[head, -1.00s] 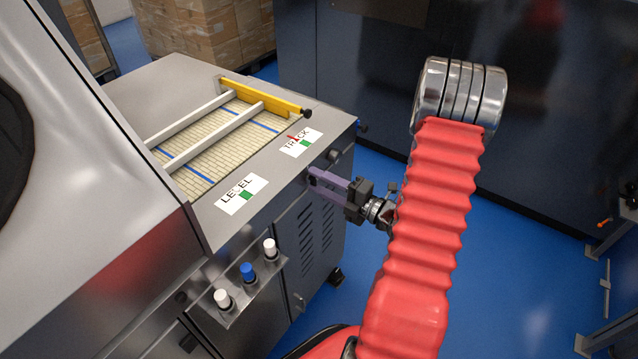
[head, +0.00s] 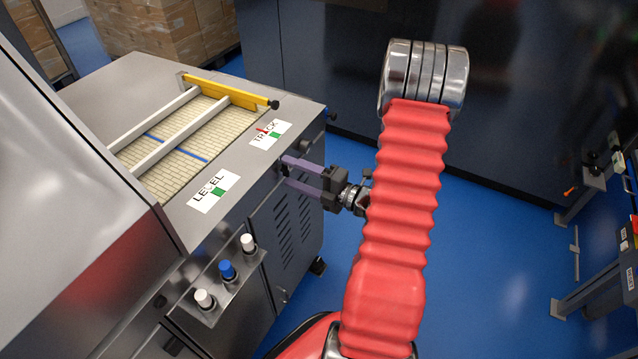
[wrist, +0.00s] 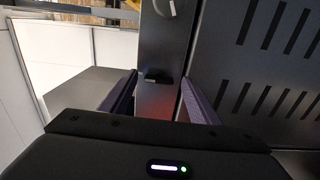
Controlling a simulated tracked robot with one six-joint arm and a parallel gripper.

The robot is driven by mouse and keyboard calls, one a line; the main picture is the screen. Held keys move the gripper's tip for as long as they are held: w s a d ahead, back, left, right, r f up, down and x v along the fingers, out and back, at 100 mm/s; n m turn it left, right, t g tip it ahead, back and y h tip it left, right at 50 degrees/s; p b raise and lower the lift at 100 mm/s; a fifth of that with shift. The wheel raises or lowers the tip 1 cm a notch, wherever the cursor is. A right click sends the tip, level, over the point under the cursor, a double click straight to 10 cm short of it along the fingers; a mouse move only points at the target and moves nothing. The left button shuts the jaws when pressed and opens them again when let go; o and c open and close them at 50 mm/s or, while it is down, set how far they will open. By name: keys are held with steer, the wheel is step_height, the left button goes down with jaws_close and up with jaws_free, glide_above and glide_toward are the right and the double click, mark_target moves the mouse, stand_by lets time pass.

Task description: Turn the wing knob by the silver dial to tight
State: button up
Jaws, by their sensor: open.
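My gripper (head: 287,171) is open, its two purple fingers spread apart at the machine's side face, below the TRACK label. In the wrist view my gripper (wrist: 158,78) has one finger on each side of a small dark bar on the grey strip, which looks like the wing knob (wrist: 158,77). I cannot tell whether the fingers touch it, nor its setting. A round grey dial (wrist: 172,5) with a pale mark is cut off at the top of the wrist view. In the head view the fingers seem to hide the wing knob.
The machine's top carries a TRACK label (head: 270,135), a LEVEL label (head: 213,191) and a yellow bar (head: 222,92) over a slatted belt. A shelf with two white knobs and a blue knob (head: 227,269) juts out nearer me. Blue floor (head: 480,240) lies open to the right.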

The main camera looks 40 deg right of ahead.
steer(key=v, duration=1.3)
steer(key=shift+s+d, duration=0.1)
steer(key=shift+s, duration=0.05)
stand_by(0.5)
